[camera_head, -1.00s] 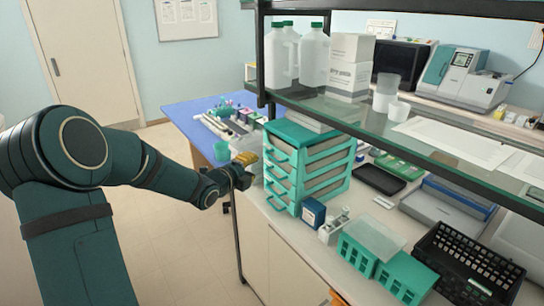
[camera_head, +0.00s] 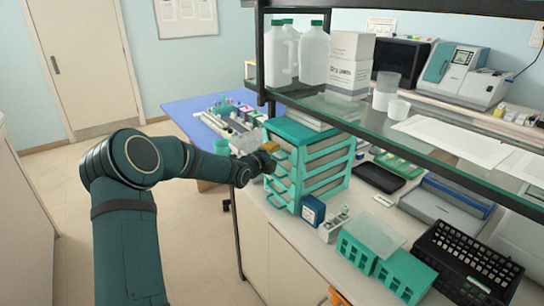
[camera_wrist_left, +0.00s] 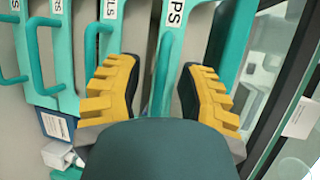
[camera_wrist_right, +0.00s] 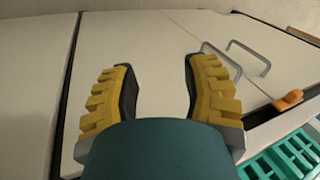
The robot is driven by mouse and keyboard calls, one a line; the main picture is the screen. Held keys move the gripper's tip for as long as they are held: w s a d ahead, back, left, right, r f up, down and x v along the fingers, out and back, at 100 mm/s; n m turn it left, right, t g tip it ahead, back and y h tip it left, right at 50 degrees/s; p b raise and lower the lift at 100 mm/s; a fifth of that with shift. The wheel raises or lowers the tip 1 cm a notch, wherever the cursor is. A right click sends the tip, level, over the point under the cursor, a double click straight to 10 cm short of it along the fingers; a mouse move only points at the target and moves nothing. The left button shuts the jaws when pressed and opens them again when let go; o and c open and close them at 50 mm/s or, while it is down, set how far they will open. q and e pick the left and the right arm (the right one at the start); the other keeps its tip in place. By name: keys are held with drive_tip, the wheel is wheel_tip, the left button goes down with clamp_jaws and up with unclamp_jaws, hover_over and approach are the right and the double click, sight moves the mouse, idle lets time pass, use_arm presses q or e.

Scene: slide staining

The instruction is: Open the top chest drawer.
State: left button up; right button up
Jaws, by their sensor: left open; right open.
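The teal drawer chest (camera_head: 312,160) stands on the bench in the head view, its drawers facing left toward my left arm. My left gripper (camera_head: 268,158) is at the chest's front, near its upper drawers. In the left wrist view the chest looks turned on its side, with labelled drawer fronts and teal handles. The left gripper (camera_wrist_left: 160,88) is open, with the handle (camera_wrist_left: 162,75) of the drawer labelled "...PS" between its yellow fingers. Whether the fingers touch it I cannot tell. My right gripper (camera_wrist_right: 160,88) is open and empty, seen only in its own wrist view.
A glass shelf (camera_head: 420,140) on a black frame overhangs the bench. A blue box (camera_head: 312,210) and teal racks (camera_head: 404,276) stand in front of the chest. Pale cabinet doors with metal handles (camera_wrist_right: 247,56) lie before the right gripper. The floor at left is clear.

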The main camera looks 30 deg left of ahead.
use_arm(q)
clamp_jaws()
drive_tip(key=s+a+b, duration=0.1)
drive_tip(key=s+a, duration=0.2)
drive_tip(key=s, duration=0.4)
drive_tip(key=s+a+b, duration=0.2)
drive_tip(key=s+a, duration=0.1)
drive_tip(key=s, duration=0.5)
drive_tip(key=shift+a, duration=0.1)
unclamp_jaws()
